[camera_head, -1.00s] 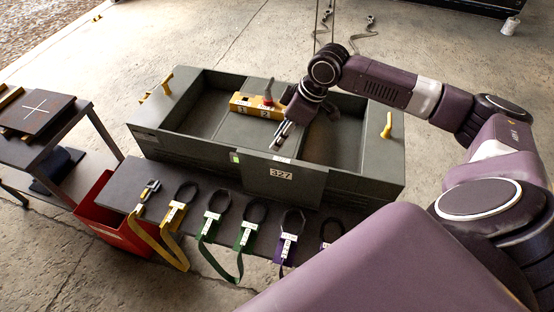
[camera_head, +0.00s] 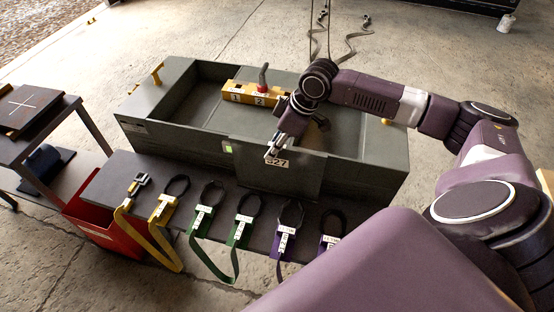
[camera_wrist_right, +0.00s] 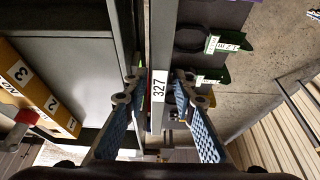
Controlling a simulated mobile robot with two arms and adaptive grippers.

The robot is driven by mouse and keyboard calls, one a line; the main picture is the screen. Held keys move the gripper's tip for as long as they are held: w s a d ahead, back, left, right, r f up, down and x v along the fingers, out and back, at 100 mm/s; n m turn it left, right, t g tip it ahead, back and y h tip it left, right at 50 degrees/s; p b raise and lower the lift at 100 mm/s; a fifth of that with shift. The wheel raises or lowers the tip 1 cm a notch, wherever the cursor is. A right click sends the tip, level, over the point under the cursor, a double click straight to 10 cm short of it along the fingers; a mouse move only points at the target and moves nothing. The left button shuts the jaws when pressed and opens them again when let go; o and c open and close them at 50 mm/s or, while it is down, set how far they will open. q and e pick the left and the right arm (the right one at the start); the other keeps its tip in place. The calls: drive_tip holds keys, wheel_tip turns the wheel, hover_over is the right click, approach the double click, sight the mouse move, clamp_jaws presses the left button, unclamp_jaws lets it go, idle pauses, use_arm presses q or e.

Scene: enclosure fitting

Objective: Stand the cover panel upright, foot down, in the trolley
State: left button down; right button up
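The cover panel (camera_head: 262,177) is a dark grey-green plate with a white 327 label, upright against the near side of a long grey-green enclosure (camera_head: 150,139). My right gripper (camera_head: 277,147) is at the panel's top edge, pointing down. In the right wrist view, my right gripper's fingers (camera_wrist_right: 157,92) stand apart on both sides of the panel's edge (camera_wrist_right: 159,50); the label shows between them. A gap shows at the left finger; contact at the right finger is unclear. A red open-topped bin (camera_head: 92,228) stands at lower left; I cannot tell which thing is the trolley. My left gripper is out of view.
A dark bench (camera_head: 112,176) before the enclosure carries several yellow, green and purple looped tags. A yellow block (camera_head: 236,95) with numbers and a red-based lever lies in the enclosure. A dark table (camera_head: 60,112) stands at left. Hooks on straps hang behind.

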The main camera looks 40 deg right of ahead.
drive_tip(key=p, duration=0.2)
hover_over(277, 171)
drive_tip(key=w+a, duration=0.1)
drive_tip(key=w, duration=0.1)
wheel_tip(277, 171, down, 4)
drive_tip(key=f, duration=0.1)
drive_tip(key=shift+a+f, duration=0.1)
drive_tip(key=shift+f, duration=0.2)
drive_tip(key=shift+s, duration=0.1)
clamp_jaws()
drive_tip(key=shift+r, duration=0.1)
